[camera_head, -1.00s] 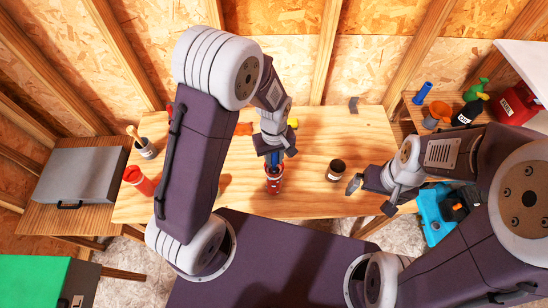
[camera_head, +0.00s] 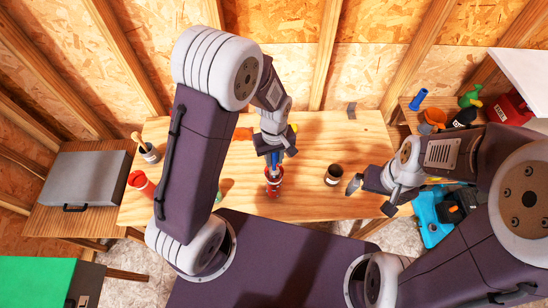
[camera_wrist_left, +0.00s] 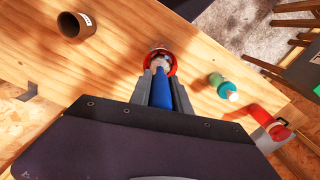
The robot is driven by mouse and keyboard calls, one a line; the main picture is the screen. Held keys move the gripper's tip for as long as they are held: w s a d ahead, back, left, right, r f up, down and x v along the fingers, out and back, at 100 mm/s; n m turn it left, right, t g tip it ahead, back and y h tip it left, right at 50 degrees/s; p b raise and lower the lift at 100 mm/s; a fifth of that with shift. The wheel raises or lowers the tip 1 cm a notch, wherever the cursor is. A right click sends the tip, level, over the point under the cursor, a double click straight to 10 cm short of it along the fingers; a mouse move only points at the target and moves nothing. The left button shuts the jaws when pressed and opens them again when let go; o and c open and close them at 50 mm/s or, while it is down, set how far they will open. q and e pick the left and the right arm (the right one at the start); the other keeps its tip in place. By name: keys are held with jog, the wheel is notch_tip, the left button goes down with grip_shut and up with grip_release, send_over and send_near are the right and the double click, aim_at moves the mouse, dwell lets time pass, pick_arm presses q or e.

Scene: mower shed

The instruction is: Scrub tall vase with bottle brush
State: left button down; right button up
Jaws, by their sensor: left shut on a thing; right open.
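The tall vase (camera_head: 273,187) is a red cylinder with a pale label, upright on the wooden table. My left gripper (camera_head: 274,153) is above it, shut on the blue handle of the bottle brush (camera_head: 275,160). In the left wrist view the blue handle (camera_wrist_left: 162,92) runs between the fingers, and the pale brush head lies within the vase's red rim (camera_wrist_left: 173,68). How deep the brush sits inside is hidden. My right gripper (camera_head: 370,197) is open and empty near the table's front right edge.
A dark cup (camera_head: 334,175) stands right of the vase. A green bottle (camera_wrist_left: 222,86) stands near the vase, partly behind my left arm in the head view. A red container (camera_head: 140,182) and a brush holder (camera_head: 149,153) are at the table's left. Bare tabletop (camera_head: 345,140) lies behind the cup.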

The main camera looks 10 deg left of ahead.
pick_arm(q)
jog(key=shift+f+b, duration=1.3)
jog(key=shift+f, duration=0.7)
jog(key=shift+r, duration=0.15)
notch_tip(320, 180, up, 5)
jog(key=p, duration=0.4)
jog(key=shift+f+p, duration=0.2)
jog(key=shift+p, duration=0.1)
jog(key=shift+f, duration=0.25)
jog(key=shift+f+b, duration=1.8)
jog(key=shift+f, duration=0.35)
